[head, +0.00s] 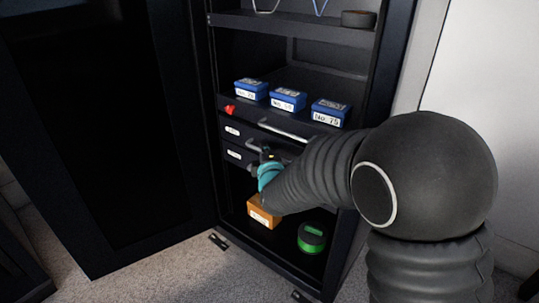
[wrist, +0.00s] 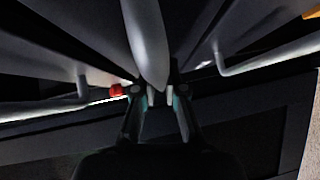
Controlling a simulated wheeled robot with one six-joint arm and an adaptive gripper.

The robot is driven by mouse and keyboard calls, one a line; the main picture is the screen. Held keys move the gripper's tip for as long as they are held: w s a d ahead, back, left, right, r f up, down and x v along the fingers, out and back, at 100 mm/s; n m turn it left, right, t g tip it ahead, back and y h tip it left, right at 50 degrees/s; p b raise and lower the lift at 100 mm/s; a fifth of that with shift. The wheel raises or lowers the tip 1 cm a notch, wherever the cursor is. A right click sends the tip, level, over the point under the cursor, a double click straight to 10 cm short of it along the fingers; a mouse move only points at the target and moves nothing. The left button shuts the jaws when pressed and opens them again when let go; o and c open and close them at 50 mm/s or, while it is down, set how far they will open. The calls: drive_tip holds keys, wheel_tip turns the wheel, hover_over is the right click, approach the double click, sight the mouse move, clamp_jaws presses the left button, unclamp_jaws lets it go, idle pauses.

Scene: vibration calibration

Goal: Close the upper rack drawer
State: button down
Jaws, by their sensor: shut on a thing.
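Two dark drawers with white labels sit one above the other in the cabinet, the upper drawer (head: 233,131) just under the shelf with blue boxes. The lower drawer (head: 234,154) is right beneath. My gripper (head: 268,158) is in front of them, partly hidden by my arm. How far the drawer stands out is hard to tell.
The cabinet door (head: 105,130) stands open left.

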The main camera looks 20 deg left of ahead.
drive_tip(key=shift+w+r, duration=0.15)
drive_tip(key=shift+w, duration=0.05)
drive_tip(key=c, duration=1.5)
unclamp_jaws()
drive_tip(key=shift+s+d, duration=0.1)
drive_tip(key=v, duration=1.1)
drive_tip(key=shift+s, duration=0.4)
drive_tip(key=shift+d, duration=0.1)
